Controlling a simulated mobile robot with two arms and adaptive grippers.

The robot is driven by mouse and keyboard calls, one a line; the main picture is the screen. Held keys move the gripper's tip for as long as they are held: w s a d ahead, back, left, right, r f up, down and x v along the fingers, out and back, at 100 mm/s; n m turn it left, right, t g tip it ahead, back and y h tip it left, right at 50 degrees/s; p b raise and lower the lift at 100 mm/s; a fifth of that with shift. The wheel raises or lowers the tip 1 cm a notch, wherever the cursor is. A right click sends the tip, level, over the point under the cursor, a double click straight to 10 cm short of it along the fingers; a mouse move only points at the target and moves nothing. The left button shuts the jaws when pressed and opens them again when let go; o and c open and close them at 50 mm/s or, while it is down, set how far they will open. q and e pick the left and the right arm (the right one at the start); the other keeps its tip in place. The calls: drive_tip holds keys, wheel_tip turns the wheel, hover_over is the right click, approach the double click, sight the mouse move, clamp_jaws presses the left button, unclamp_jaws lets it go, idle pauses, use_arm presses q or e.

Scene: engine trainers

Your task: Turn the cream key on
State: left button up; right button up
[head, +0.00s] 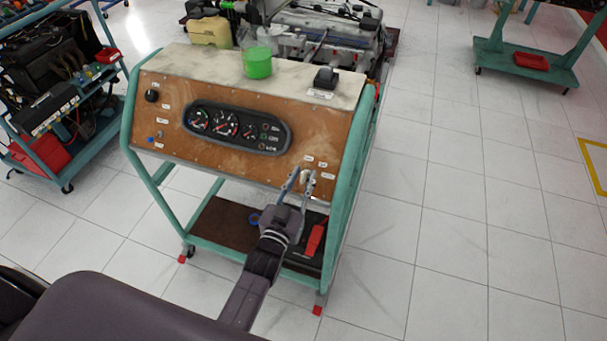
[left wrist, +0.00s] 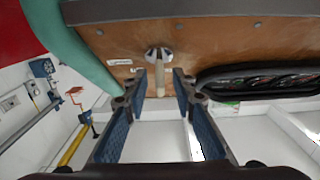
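The cream key (left wrist: 160,78) sits in a round metal switch (left wrist: 158,54) on the brown panel (left wrist: 220,38) of the engine trainer. It shows as a pale, narrow bar pointing out between my fingers. In the head view the key (head: 303,175) is small, at the panel's lower right, partly hidden by my gripper. My left gripper (head: 299,182) is at the key with its fingers apart, one on each side. In the left wrist view the gripper (left wrist: 159,84) has visible gaps between the fingers and the key. My right gripper is out of view.
The panel carries a gauge cluster (head: 237,128), a black knob (head: 152,96) and small white labels. A green cup (head: 257,63) and a black box (head: 326,78) stand on the top. The teal frame (head: 350,165) runs close to the key's right. Open tiled floor lies right.

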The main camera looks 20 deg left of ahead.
use_arm(q)
drive_tip(key=shift+w, duration=0.4)
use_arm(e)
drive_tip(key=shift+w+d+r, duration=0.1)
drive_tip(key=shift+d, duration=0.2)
